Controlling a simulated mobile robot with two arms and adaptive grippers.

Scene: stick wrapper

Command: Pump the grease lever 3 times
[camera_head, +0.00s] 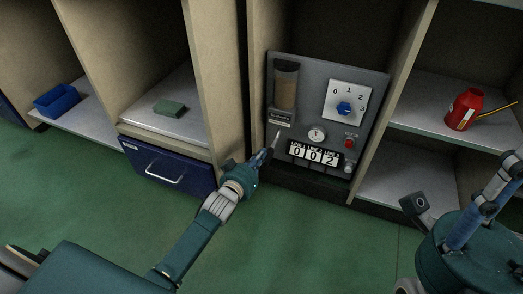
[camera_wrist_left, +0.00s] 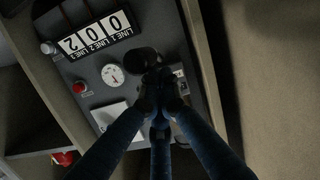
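The grey grease panel (camera_head: 375,85) stands in a cabinet bay, with a clear reservoir of brown grease (camera_head: 286,88) at its upper left. The grease lever (camera_head: 277,139) sticks out below the reservoir. My left gripper (camera_head: 267,155) is at the lever's outer end. In the left wrist view its fingertips (camera_wrist_left: 160,84) come together at the lever's dark end (camera_wrist_left: 145,61); the fingers hide part of it. The counter (camera_head: 315,155) reads 0 0 2.
The panel also holds a dial with a blue knob (camera_head: 344,108), a gauge (camera_head: 317,134) and a red button (camera_head: 349,143). A red can (camera_head: 465,107) stands on the right shelf. A green block (camera_head: 169,108) and a blue bin (camera_head: 57,100) are left. The green floor is clear.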

